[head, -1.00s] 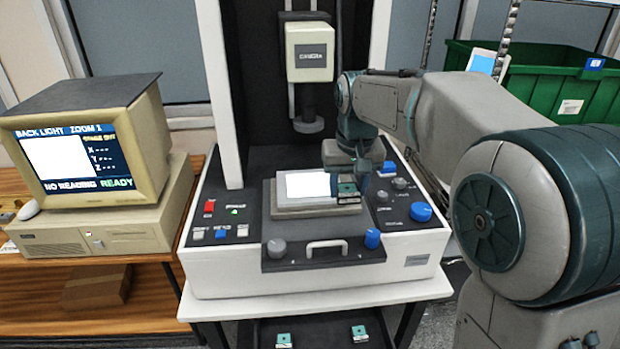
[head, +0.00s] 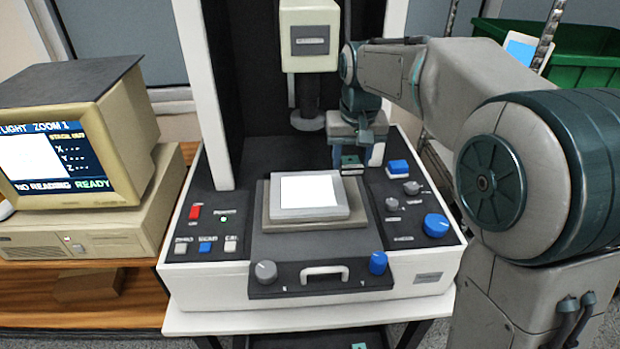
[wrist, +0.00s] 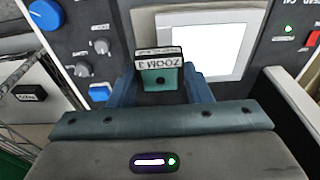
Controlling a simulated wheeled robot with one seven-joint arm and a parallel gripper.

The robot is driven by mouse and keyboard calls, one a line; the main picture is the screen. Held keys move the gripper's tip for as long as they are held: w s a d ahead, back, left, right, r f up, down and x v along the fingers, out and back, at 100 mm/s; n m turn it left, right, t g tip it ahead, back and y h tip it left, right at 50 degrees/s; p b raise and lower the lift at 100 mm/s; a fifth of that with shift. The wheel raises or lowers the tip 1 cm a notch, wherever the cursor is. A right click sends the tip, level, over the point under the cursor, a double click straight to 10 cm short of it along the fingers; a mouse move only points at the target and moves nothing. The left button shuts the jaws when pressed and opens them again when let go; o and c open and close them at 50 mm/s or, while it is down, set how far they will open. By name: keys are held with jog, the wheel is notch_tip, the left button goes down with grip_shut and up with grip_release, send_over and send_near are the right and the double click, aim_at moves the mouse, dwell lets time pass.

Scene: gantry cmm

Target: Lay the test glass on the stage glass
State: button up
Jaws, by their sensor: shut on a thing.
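The stage glass (head: 309,192) is a lit white pane in a grey frame on the machine's stage; in the wrist view the pane (wrist: 205,48) lies just beyond my gripper. My gripper (head: 352,162) is over the right rear corner of the stage.
The optical head (head: 309,40) hangs behind the stage. Knobs and buttons, such as a large blue knob (head: 436,225), flank the stage. A handle (head: 325,273) is at the front. The monitor (head: 60,155) reads "NO READING READY". A green bin (head: 590,50) stands at back right.

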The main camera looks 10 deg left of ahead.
jog(key=p, duration=0.2)
send_over(307, 190)
jog(key=f, duration=0.6)
jog(key=shift+s+d+f, duration=0.15)
jog(key=shift+s, duration=0.05)
jog(key=shift+f+p, duration=0.6)
jog(key=shift+f, duration=1.45)
jog(key=shift+f, duration=0.25)
jog(key=o, duration=1)
jog(key=shift+r, duration=0.1)
jog(key=shift+r, duration=0.1)
jog(key=r, duration=0.4)
jog(key=s+r, duration=0.1)
jog(key=r, duration=0.3)
jog(key=r+b, duration=0.1)
jog(key=r, duration=0.3)
jog(key=shift+s+d, duration=0.3)
jog(key=shift+s, duration=0.1)
